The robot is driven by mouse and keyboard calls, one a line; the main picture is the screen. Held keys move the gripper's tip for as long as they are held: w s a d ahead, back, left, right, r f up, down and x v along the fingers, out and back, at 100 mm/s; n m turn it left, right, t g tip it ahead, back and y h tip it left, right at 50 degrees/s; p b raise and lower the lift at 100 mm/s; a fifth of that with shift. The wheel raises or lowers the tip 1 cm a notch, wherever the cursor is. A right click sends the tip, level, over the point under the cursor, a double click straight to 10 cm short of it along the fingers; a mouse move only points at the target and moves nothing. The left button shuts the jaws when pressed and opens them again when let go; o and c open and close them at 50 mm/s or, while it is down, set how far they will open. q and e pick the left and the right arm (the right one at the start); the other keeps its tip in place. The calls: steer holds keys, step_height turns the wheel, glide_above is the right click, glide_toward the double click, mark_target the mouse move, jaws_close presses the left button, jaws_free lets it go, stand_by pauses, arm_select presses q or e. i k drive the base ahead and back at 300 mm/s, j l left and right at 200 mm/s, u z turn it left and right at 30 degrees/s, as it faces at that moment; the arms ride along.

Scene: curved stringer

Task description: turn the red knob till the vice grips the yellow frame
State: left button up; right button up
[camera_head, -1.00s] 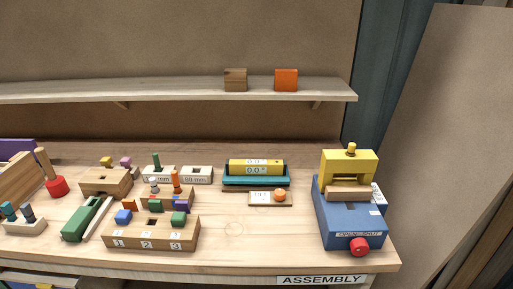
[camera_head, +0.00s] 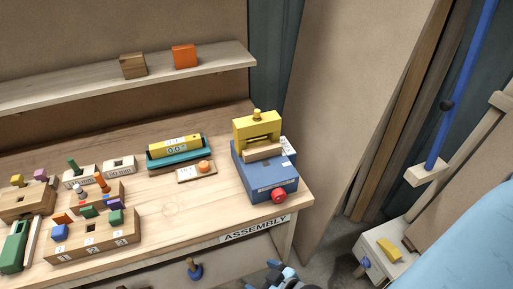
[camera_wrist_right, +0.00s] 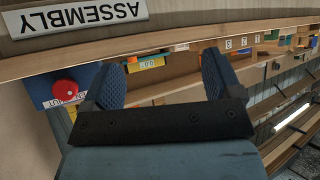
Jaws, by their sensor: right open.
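The red knob (camera_head: 278,196) is on the front face of the blue vice (camera_head: 262,178) at the right end of the bench. The yellow frame (camera_head: 257,130) stands upright on top, with a wooden block (camera_head: 263,153) in front of its lower part. I cannot tell whether the vice grips it. The right wrist view, upside down, shows the red knob (camera_wrist_right: 65,88) at left, outside the fingers. My right gripper (camera_wrist_right: 163,60) is open and empty, apart from the knob. Part of it shows at the bottom edge of the head view. My left gripper is not in view.
The ASSEMBLY sign (camera_head: 256,228) is on the bench's front edge. A teal tray (camera_head: 178,157) with a yellow piece and several block stations lie left of the vice. A shelf (camera_head: 95,85) is above. Floor space lies right of the bench, before a low wooden stand (camera_head: 385,250).

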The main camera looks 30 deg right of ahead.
mark_target(278, 195)
steer(key=i+j+z, duration=0.1)
steer(key=z, duration=0.25)
steer(key=i+j+z, duration=0.1)
steer(key=z, duration=0.3)
steer(key=i+j+z, duration=0.1)
steer(key=j+z, duration=0.25)
steer(key=l, duration=0.1)
